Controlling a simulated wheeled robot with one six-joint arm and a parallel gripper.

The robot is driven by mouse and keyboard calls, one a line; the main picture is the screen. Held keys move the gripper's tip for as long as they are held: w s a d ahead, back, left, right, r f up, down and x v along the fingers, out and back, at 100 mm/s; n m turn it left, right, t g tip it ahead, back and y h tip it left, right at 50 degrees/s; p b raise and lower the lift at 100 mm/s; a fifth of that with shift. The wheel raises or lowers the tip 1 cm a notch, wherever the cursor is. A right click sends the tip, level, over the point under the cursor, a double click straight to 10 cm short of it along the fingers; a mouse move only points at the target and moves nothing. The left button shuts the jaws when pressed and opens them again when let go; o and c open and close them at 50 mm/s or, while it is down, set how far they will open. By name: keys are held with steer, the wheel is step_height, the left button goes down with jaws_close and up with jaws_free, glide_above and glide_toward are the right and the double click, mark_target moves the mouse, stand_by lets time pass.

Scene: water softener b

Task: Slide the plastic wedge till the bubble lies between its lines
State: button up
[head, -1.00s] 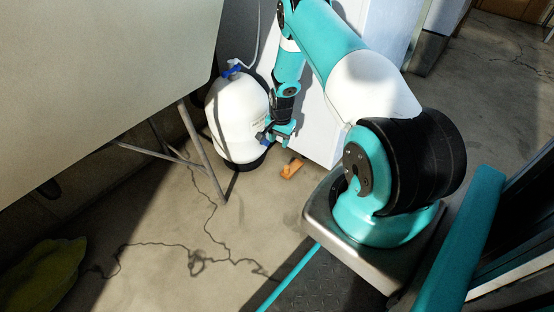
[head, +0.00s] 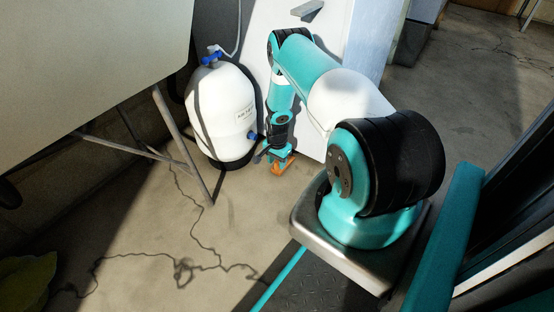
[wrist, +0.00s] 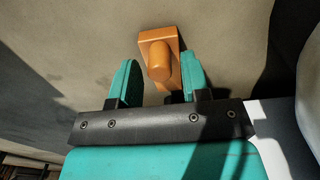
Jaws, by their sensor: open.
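The orange plastic wedge (wrist: 160,58), with a rounded grip on top, lies on the floor. It also shows in the head view (head: 278,169), partly hidden by my gripper. My gripper (wrist: 159,76) is open and points down at the wedge, one finger to its left and one to its right. The right finger looks very close to the wedge; I cannot tell if they touch. In the head view my gripper (head: 277,160) is low, just over the wedge. A white tank (head: 222,110) with blue fittings stands beside it. No bubble or lines can be made out.
A pale cabinet (head: 310,80) stands behind my arm. A tilted pale panel (head: 90,60) with metal legs (head: 180,140) is left of the tank. A green-yellow object (head: 28,280) lies lower left. The cracked concrete floor (head: 150,210) in front is open.

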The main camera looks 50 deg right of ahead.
steer(key=shift+f, duration=0.3)
steer(key=c, duration=0.7)
steer(key=shift+w+d+b, duration=0.1)
steer(key=shift+d+b, duration=0.6)
steer(key=shift+d, duration=0.9)
steer(key=o, duration=0.8)
steer(key=shift+r, duration=0.1)
steer(key=shift+c, duration=0.2)
steer(key=shift+o, duration=0.9)
step_height(320, 180, up, 7)
steer(key=p, duration=0.4)
steer(key=shift+r+p, duration=0.2)
steer(key=shift+p, duration=0.15)
